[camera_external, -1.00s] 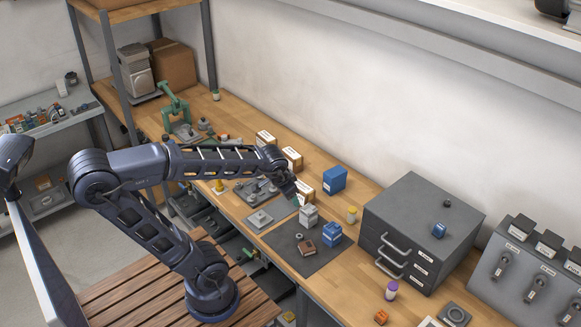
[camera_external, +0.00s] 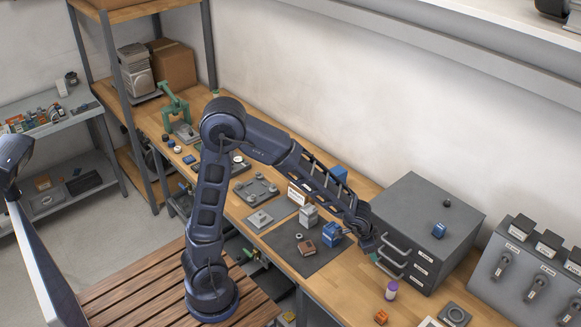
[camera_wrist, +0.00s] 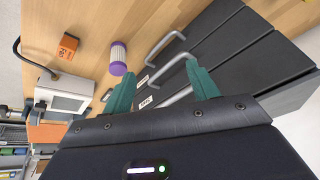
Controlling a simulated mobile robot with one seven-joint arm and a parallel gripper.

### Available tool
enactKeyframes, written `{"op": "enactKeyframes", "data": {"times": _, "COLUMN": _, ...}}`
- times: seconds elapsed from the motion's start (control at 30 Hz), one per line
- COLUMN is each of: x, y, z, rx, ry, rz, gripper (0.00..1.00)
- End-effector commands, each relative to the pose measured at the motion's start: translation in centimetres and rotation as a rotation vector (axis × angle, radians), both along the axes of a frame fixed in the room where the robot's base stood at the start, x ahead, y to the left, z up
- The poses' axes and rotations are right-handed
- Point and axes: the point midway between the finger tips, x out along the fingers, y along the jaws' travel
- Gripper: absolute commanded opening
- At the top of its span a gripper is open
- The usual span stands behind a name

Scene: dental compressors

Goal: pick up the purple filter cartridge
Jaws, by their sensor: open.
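The purple filter cartridge (camera_external: 391,290) stands on the wooden bench in front of the grey drawer cabinet. It has a white body with purple ends. In the wrist view the purple filter cartridge (camera_wrist: 118,58) lies ahead of the fingers, nearer the left one. My gripper (camera_external: 376,257) hangs beside the cabinet's drawer handles, above and to the left of the cartridge. In the wrist view my gripper (camera_wrist: 161,82) shows its two green fingers spread apart, with nothing between them.
The grey drawer cabinet (camera_external: 436,205) with protruding handles (camera_wrist: 172,62) is close to my gripper. An orange block (camera_external: 381,317) stands near the cartridge. A blue part (camera_external: 331,234) and a brown block (camera_external: 304,247) sit on the dark mat (camera_external: 283,240).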

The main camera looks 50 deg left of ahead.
Motion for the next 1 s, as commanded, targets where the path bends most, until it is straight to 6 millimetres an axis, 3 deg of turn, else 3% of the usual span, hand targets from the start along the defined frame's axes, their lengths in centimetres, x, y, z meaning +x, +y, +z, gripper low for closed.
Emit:
{"op": "enactKeyframes", "data": {"times": 0.1, "x": -0.1, "y": -3.8, "z": -2.6, "rx": -0.032, "ry": 0.025, "rz": -0.058, "gripper": 0.59}}
{"op": "enactKeyframes", "data": {"times": 0.3, "x": -0.8, "y": -7.9, "z": -5.2, "rx": -0.075, "ry": 0.049, "rz": -0.119, "gripper": 0.59}}
{"op": "enactKeyframes", "data": {"times": 1.0, "x": 0.5, "y": -10.5, "z": -10.9, "rx": -0.088, "ry": 0.054, "rz": -0.133, "gripper": 0.59}}
